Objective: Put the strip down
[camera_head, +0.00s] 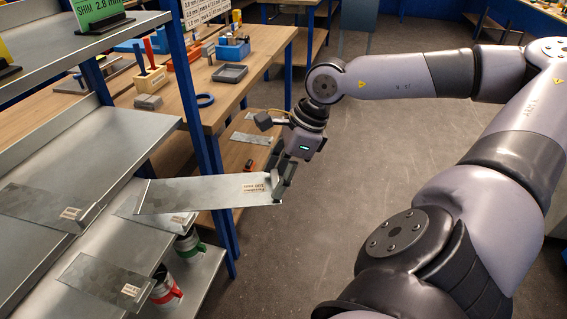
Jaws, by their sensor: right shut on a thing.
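A flat grey metal strip (205,194) with a small printed label near its right end is held out level in the head view. My right gripper (280,187) is shut on the strip's right end. The strip's left part overlaps the metal shelf rack (85,147) in the picture, above another labelled strip (165,217); I cannot tell if it touches the shelf. More strips lie on the shelves, one at the left (40,207) and one lower down (103,277). My left gripper does not show.
A blue rack post (190,90) stands just behind the strip.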

